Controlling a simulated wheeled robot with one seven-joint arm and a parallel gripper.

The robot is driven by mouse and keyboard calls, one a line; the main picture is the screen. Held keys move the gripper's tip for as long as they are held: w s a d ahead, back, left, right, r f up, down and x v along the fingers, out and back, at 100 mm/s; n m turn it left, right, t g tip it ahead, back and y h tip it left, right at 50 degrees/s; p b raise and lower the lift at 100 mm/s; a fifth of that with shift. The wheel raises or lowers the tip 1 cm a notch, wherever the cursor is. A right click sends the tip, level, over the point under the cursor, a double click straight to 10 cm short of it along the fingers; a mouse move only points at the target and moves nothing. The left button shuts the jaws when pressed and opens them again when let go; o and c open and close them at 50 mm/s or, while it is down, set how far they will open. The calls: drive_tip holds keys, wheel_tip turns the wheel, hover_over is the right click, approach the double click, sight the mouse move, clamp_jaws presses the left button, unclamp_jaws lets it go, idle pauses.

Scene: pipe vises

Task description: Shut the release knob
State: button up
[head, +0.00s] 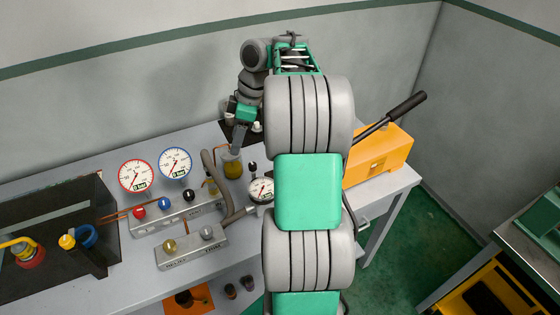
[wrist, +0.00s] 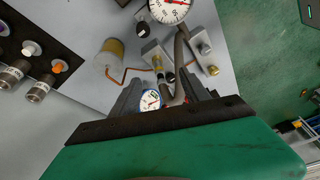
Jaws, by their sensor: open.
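A grey valve block (head: 178,216) on the bench carries a red knob (head: 138,213), a blue knob (head: 164,203) and a black knob (head: 189,195). A lower block (head: 190,257) in front has a gold knob (head: 169,246) and a grey knob (head: 207,232). I cannot read which knob is the release. My gripper (head: 236,151) is beyond these blocks, beside a yellowish jar (head: 232,168), pointing down. In the wrist view my gripper (wrist: 165,92) is open and empty, its dark fingers either side of a blue-rimmed gauge (wrist: 151,101), which lies farther off. The valve block (wrist: 158,58) is partly hidden there.
A red-rimmed gauge (head: 134,176) and a blue-rimmed gauge (head: 174,163) stand behind the block. A grey hose (head: 215,176) and a white gauge (head: 261,190) are to its right. An orange hand pump (head: 380,158) stands at right. My arm hides the bench's middle.

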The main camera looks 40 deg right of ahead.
drive_tip(key=s+d+f+n+y, duration=0.1)
drive_tip(key=s+d+f+n, duration=0.2)
drive_tip(key=d, duration=0.5)
drive_tip(key=s+d+f+n, duration=0.2)
drive_tip(key=s+d+f, duration=0.15)
drive_tip(key=d, duration=0.35)
drive_tip(key=shift+g, duration=0.3)
drive_tip(key=b+x, duration=0.1)
drive_tip(key=x, duration=0.1)
drive_tip(key=b+x, duration=0.2)
drive_tip(key=x, duration=0.1)
drive_tip(key=b+x, duration=0.2)
drive_tip(key=shift+w+d+f, duration=0.1)
drive_tip(key=shift+w+f, duration=0.05)
drive_tip(key=shift+f, duration=0.7)
drive_tip(key=shift+c, duration=0.3)
clamp_jaws()
drive_tip(key=shift+a+r, duration=0.1)
drive_tip(key=shift+a, duration=0.3)
drive_tip(key=shift+d+b, duration=0.15)
drive_tip(key=shift+b, duration=0.15)
